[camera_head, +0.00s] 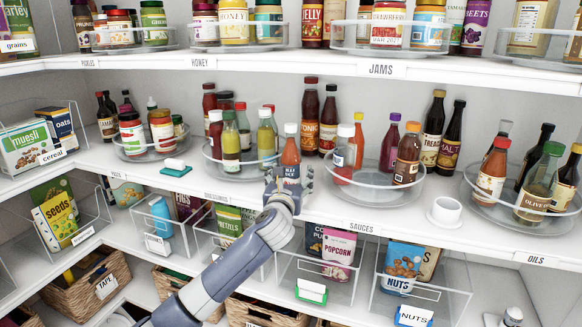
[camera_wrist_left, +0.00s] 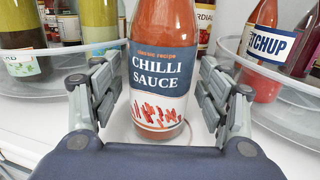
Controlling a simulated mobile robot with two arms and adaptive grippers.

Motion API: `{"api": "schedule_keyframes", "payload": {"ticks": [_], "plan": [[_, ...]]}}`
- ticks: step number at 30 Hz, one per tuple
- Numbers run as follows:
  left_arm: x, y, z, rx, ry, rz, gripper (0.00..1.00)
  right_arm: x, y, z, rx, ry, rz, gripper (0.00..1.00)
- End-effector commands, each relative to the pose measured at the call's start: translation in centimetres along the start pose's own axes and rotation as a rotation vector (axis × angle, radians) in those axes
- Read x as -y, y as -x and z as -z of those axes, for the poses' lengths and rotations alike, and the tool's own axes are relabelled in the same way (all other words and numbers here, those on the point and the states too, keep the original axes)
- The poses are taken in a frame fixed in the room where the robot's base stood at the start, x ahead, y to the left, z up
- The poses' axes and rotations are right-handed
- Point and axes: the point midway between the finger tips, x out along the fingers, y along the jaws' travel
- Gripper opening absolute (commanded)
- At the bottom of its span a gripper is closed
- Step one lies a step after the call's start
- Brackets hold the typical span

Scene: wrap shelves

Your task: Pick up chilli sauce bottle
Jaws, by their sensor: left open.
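The chilli sauce bottle (camera_head: 290,152) stands upright on the middle shelf, between two round trays. It has red-orange sauce, a pale cap and a blue and white label. In the left wrist view the bottle (camera_wrist_left: 159,75) stands between the two fingers, with a visible gap on each side. My left gripper (camera_head: 289,180) is at the bottle's lower part in the head view and hides its base. In the wrist view my left gripper (camera_wrist_left: 160,105) is open around the bottle. My right gripper is not in view.
A clear turntable (camera_head: 222,168) with dressings stands just left, and another turntable (camera_head: 372,196) with sauces just right. Tall bottles stand behind. A white cup-like object (camera_head: 444,212) sits farther right. The shelf's front edge (camera_head: 340,219) runs under my left arm.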

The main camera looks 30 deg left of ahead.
Motion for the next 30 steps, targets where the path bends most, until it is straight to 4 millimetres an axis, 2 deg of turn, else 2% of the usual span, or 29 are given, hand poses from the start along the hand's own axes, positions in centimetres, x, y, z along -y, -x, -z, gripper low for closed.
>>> {"api": "schedule_keyframes", "payload": {"ticks": [6, 8, 14, 16, 17, 25, 30], "plan": [[0.0, -0.1, 0.0, 0.0, 0.0, 0.0, 0.69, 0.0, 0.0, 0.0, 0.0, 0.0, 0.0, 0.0], [0.0, 0.0, 0.0, 0.0, 0.0, 0.0, 0.58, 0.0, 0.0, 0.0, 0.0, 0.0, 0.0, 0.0], [0.0, 0.0, 0.1, -0.001, 0.0, 0.0, 0.12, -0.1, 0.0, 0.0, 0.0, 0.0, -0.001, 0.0], [0.0, 0.0, -0.1, 0.003, 0.0, 0.0, 0.09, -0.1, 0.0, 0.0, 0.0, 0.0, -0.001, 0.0], [0.0, 0.0, -0.1, 0.003, 0.0, 0.0, 0.03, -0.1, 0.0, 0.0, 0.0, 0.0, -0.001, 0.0], [0.0, 0.0, -0.3, 0.003, 0.0, 0.0, 0.03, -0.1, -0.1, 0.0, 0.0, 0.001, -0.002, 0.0], [-0.1, 0.0, -1.7, 0.009, -0.001, 0.0, 0.03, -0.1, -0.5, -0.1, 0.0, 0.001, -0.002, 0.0]]}}
